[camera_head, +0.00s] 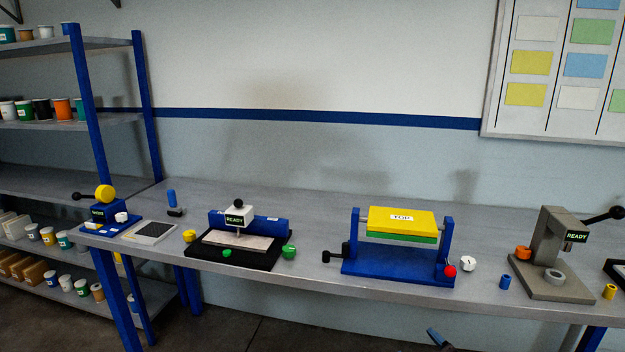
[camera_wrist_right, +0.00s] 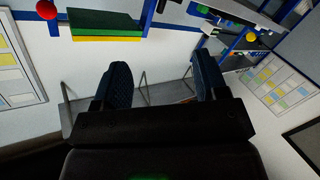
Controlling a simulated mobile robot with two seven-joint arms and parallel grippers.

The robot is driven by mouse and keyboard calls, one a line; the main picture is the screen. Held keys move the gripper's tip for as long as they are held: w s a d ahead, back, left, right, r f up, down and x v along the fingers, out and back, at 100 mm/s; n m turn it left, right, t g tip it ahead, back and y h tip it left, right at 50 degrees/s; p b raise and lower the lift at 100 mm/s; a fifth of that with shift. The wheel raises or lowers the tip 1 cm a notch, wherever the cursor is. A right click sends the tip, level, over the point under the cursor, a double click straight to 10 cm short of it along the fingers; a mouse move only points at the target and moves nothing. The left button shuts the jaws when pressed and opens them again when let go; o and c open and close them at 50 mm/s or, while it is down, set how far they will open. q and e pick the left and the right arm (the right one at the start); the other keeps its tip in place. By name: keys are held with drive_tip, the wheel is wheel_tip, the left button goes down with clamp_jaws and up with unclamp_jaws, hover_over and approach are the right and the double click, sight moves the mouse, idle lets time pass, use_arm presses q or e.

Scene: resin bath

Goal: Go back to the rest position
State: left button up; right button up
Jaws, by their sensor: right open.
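My right gripper (camera_wrist_right: 165,84) is in its wrist view with its two dark blue ribbed fingers spread apart and nothing between them. My left gripper is in neither view.
The grey bench (camera_head: 330,210) carries a blue frame with a yellow TOP plate (camera_head: 402,219), a blue press on a black base (camera_head: 236,258), a grey press (camera_head: 552,247) and a small blue station (camera_head: 108,210). Blue-post shelves (camera_head: 90,90) stand left. Floor in front is free.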

drive_tip(key=s+d+f+m+g+h, duration=0.2)
drive_tip(key=s+f, duration=0.6)
drive_tip(key=s, duration=0.5)
drive_tip(key=s+d+f+m+g+h, duration=0.2)
drive_tip(key=s+f, duration=0.6)
drive_tip(key=s, duration=0.5)
drive_tip(key=d+m+g, duration=0.1)
drive_tip(key=d+m, duration=0.1)
drive_tip(key=m, duration=0.1)
drive_tip(key=shift+s+d+f+m+h, duration=0.2)
drive_tip(key=shift+s+d+m+h, duration=0.1)
drive_tip(key=shift+m, duration=0.1)
drive_tip(key=shift+a, duration=0.1)
